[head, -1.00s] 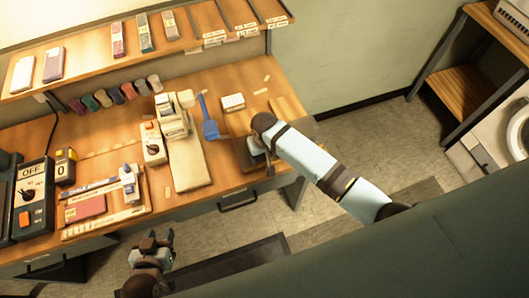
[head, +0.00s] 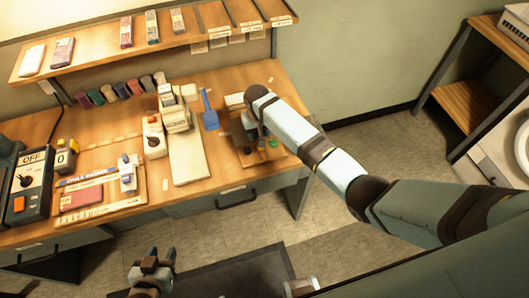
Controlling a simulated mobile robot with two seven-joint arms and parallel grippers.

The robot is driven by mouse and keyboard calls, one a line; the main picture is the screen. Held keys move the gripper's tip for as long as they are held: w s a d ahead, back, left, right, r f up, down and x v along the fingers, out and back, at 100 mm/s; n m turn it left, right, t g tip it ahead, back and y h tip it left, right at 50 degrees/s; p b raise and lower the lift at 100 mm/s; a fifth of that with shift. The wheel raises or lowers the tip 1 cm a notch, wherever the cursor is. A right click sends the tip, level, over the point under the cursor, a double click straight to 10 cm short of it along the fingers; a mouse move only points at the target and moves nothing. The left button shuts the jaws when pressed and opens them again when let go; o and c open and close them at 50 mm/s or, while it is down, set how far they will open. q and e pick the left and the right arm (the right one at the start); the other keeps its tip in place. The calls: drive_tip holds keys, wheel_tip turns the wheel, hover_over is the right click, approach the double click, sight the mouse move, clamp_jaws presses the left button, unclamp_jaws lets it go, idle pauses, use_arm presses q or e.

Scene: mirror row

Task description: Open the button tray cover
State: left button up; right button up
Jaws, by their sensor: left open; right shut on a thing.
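The button tray (head: 262,160) lies at the right end of the wooden desk. A green button (head: 272,143) and a dark button (head: 247,149) show in it. My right gripper (head: 251,124) is at the tray's far side, pointing down and partly hidden by its own wrist. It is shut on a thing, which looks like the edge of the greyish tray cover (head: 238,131). The cover is mostly hidden behind my arm, so its exact tilt cannot be told. My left gripper (head: 160,256) is open and empty, in front of the desk above the floor.
A blue scoop-like tool (head: 209,112) lies left of the tray. Further left are a pale press-like device (head: 185,150), a white dial box (head: 153,138) and a control box marked OFF (head: 31,185). A shelf (head: 190,45) runs above the desk's back.

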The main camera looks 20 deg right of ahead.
drive_tip(key=w, duration=0.3)
drive_tip(key=shift+w+f, duration=0.15)
drive_tip(key=o, duration=1.3)
drive_tip(key=shift+r, duration=0.25)
wheel_tip(320, 180, up, 14)
drive_tip(key=shift+f+b, duration=0.2)
drive_tip(key=shift+b, duration=0.25)
